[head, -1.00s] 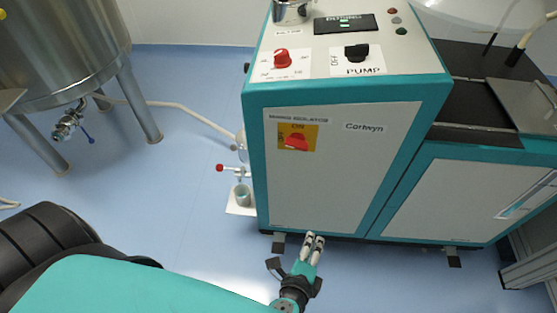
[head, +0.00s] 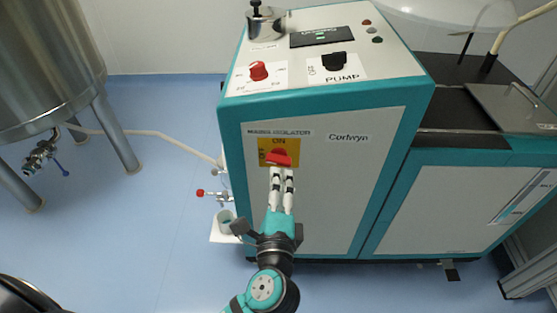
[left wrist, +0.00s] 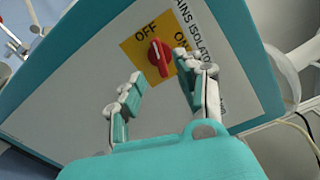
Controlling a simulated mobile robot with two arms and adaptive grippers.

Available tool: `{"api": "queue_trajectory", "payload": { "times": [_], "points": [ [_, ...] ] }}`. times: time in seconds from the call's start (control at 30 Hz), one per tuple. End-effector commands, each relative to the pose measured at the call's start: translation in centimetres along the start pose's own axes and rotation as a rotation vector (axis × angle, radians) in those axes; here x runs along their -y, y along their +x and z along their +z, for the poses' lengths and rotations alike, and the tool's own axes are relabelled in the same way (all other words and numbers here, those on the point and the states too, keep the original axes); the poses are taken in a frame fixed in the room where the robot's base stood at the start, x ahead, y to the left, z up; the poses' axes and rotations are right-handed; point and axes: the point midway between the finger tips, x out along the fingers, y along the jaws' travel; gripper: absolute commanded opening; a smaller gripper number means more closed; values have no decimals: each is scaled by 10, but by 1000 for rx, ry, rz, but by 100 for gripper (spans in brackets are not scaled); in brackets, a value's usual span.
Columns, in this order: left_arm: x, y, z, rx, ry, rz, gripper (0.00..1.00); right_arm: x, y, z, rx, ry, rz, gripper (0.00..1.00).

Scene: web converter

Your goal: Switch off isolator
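The mains isolator is a red rotary handle (head: 279,157) on a yellow plate (head: 264,147) marked ON and OFF, on the front panel of the teal and white cabinet. My left gripper (head: 282,172) is in front of the panel, just below the handle in the head view. In the left wrist view its fingers (left wrist: 157,68) are apart with nothing between them, and a gap to the handle seems to remain. My right gripper is not in view.
The cabinet top (head: 296,60) carries a red knob (head: 258,71), a black pump switch (head: 335,61) and a small display (head: 319,36). A steel tank (head: 45,70) on legs stands at left. A small red-handled valve (head: 203,193) sticks out beside the cabinet.

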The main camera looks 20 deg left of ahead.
Motion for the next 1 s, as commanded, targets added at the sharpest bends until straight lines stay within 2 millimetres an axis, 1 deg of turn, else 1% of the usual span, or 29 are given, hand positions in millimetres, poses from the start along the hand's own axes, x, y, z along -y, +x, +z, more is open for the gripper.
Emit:
{"api": "queue_trajectory", "payload": {
  "times": [0.03, 0.1, 0.2, 0.33, 0.5, 0.77, 0.87, 1.0],
  "points": [
    [1, 12, 1, 3, 1, -4, 36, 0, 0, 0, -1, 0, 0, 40],
    [1, 27, 0, 1, 2, -4, 36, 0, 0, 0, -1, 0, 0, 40],
    [1, 44, 0, 1, 2, -3, 36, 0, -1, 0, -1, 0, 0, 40],
    [0, 60, 0, 0, 2, -2, 36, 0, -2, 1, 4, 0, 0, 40],
    [0, 70, 0, 0, 0, -1, 36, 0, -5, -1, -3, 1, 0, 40],
    [0, 71, 0, -1, 0, 0, 36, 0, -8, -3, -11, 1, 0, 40],
    [0, 71, 0, -1, 0, 0, 24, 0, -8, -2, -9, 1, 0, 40],
    [0, 70, 0, -1, 0, 0, 6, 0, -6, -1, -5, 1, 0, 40]
  ]
}}
